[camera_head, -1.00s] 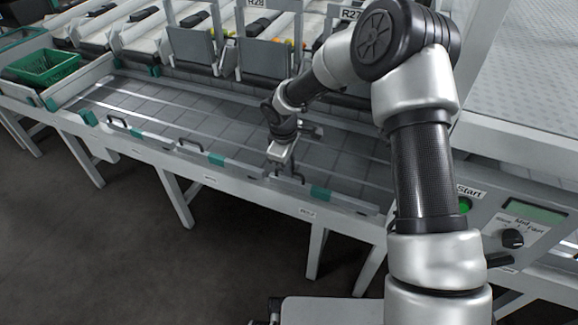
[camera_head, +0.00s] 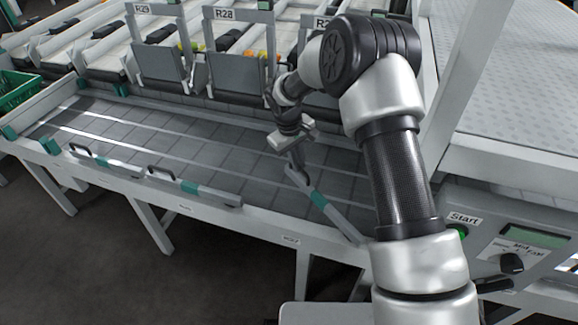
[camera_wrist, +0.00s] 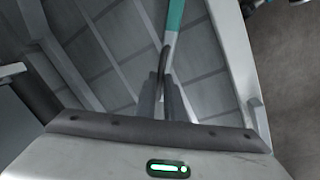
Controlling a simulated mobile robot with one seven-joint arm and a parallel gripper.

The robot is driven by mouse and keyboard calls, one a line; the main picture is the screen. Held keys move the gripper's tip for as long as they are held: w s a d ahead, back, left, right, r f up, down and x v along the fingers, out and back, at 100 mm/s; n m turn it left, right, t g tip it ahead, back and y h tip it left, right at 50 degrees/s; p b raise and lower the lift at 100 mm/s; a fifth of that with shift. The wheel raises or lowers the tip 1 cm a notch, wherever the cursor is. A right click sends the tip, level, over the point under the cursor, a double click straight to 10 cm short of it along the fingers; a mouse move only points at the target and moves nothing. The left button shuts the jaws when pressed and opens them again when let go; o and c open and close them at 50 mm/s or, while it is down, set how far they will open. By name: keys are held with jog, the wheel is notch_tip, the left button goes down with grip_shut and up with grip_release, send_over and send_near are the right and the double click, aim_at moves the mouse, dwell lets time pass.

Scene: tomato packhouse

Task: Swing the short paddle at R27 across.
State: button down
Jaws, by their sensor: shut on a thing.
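The short paddle (camera_head: 335,217) at R27 is a grey bar with a teal band. It stands at an angle over the belt, its near end at the front rail and its free end pointing inward. My gripper (camera_head: 293,160) is at that free end, shut on the paddle's dark handle (camera_head: 297,177). In the wrist view my gripper (camera_wrist: 166,82) has its fingers close together around the handle, with the paddle's teal band (camera_wrist: 175,14) beyond. The fingers hide part of the handle.
Two more paddles (camera_head: 218,196) (camera_head: 107,166) lie along the front rail to the left. The tiled belt (camera_head: 190,140) between is clear. Chutes with upright plates (camera_head: 238,75) line the back. A control panel with a green Start button (camera_head: 458,232) is at the right. A green crate (camera_head: 14,92) stands far left.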

jog(key=w+d+m+g, duration=0.1)
jog(key=d+m, duration=0.4)
jog(key=d, duration=0.6)
jog(key=w+d+m+g+p, duration=0.1)
jog(key=w+d+m, duration=0.2)
jog(key=d+m, duration=0.3)
jog(key=shift+w+d, duration=0.2)
jog(key=shift+d, duration=2.2)
jog(key=c, duration=1.8)
grip_release()
jog(key=shift+d, duration=0.15)
jog(key=shift+c, duration=0.2)
